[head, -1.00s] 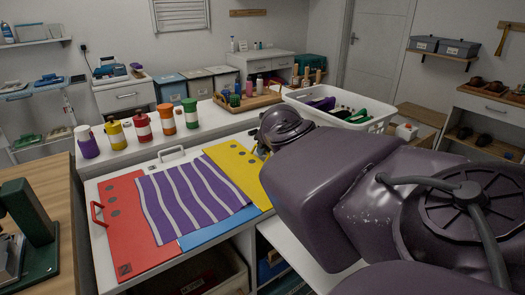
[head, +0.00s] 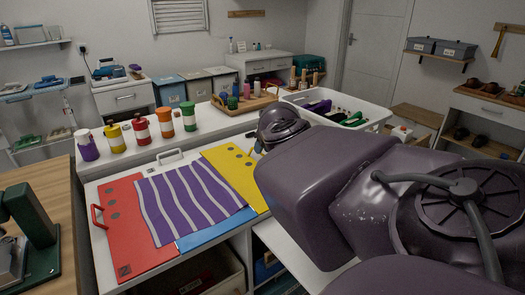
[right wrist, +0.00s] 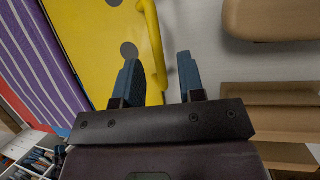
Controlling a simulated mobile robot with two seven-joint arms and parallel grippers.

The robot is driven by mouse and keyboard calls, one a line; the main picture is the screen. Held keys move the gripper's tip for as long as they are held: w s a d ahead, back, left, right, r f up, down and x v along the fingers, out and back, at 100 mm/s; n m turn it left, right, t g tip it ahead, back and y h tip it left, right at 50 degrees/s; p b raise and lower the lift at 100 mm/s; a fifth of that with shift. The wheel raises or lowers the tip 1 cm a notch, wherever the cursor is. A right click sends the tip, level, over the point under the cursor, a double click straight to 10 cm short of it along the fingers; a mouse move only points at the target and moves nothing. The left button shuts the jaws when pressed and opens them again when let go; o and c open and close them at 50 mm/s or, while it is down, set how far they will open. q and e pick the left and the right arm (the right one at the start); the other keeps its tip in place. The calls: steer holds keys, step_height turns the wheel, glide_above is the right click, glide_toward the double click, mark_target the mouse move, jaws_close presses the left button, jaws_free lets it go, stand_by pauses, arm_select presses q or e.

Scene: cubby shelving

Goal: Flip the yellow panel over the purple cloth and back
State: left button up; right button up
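The yellow panel (head: 236,168) lies flat at the right of the board, with dark round spots. Its yellow handle (right wrist: 151,30) shows in the right wrist view. The purple cloth (head: 190,200) with grey stripes lies spread left of it, over parts of the red panel (head: 120,225) and blue panel (head: 215,233). My right gripper (head: 257,149) is at the yellow panel's right edge, partly hidden by my arm. In the right wrist view its blue fingers (right wrist: 160,78) are apart, with part of the handle between them, nearer the left finger. My left gripper is not in view.
Several coloured canisters (head: 139,130) stand along the ledge behind the board. A wooden tray (head: 245,103) and a white basket (head: 345,122) stand farther right. A white handle (head: 171,155) rises at the back and a red handle (head: 98,216) at the left.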

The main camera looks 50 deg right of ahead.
arm_select(q)
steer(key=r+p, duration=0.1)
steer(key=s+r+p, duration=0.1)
steer(key=p, duration=0.1)
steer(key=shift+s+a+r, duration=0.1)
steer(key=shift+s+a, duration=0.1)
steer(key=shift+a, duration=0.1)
arm_select(e)
steer(key=v, duration=0.7)
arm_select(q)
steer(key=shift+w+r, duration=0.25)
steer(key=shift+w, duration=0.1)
arm_select(e)
steer(key=shift+a+r, duration=0.1)
